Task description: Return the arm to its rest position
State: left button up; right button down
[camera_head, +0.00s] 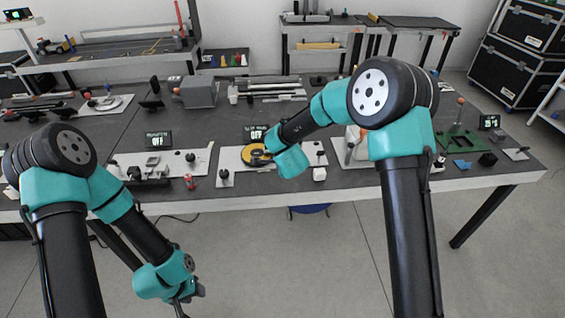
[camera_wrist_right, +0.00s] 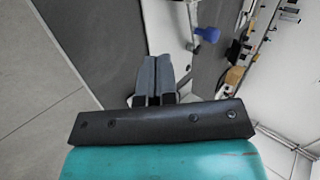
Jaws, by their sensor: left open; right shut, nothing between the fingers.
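My left arm comes in from the left in the head view and hangs down in front of the table. Its gripper (camera_head: 185,303) is low over the floor, near the bottom edge, with its fingers small and partly out of sight. My right arm reaches left over the table's front part, its teal wrist beside a yellow and black disc (camera_head: 256,154). The right fingers are hidden in the head view. In the right wrist view the right gripper (camera_wrist_right: 156,78) is shut, its two dark fingers together with nothing between them.
The long dark table (camera_head: 225,130) holds white boards, knobs and small displays reading OFF. A green board (camera_head: 462,143) is at the right. In the wrist view a blue item (camera_wrist_right: 208,34) lies beyond the fingers. Open floor (camera_head: 290,265) lies in front of the table.

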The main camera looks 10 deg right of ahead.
jog(key=shift+v, duration=0.9)
jog(key=s+d+f+n, duration=0.1)
jog(key=s+d+f, duration=0.1)
jog(key=f, duration=0.1)
jog(key=s+d+f+n+g, duration=0.1)
jog(key=s+f+n, duration=0.1)
jog(key=f, duration=0.1)
jog(key=s+d+f+n+g, duration=0.1)
jog(key=s+d+f, duration=0.1)
jog(key=f, duration=0.1)
jog(key=shift+s+d+f, duration=0.1)
jog(key=shift+s+d, duration=0.25)
jog(key=s+d+f+n+g+y, duration=0.1)
jog(key=s+d+f+n+g, duration=0.1)
jog(key=s, duration=0.6)
jog(key=s+d+f+n+g+y, duration=0.1)
jog(key=s+d+f+n+g, duration=0.1)
jog(key=s+f+n, duration=0.3)
jog(key=s+d+f+n+g+y, duration=0.1)
jog(key=s+f+n, duration=0.3)
jog(key=s, duration=0.8)
jog(key=shift+s+d+f+g, duration=0.35)
jog(key=shift+d+f+g, duration=0.35)
jog(key=shift+f+g, duration=0.1)
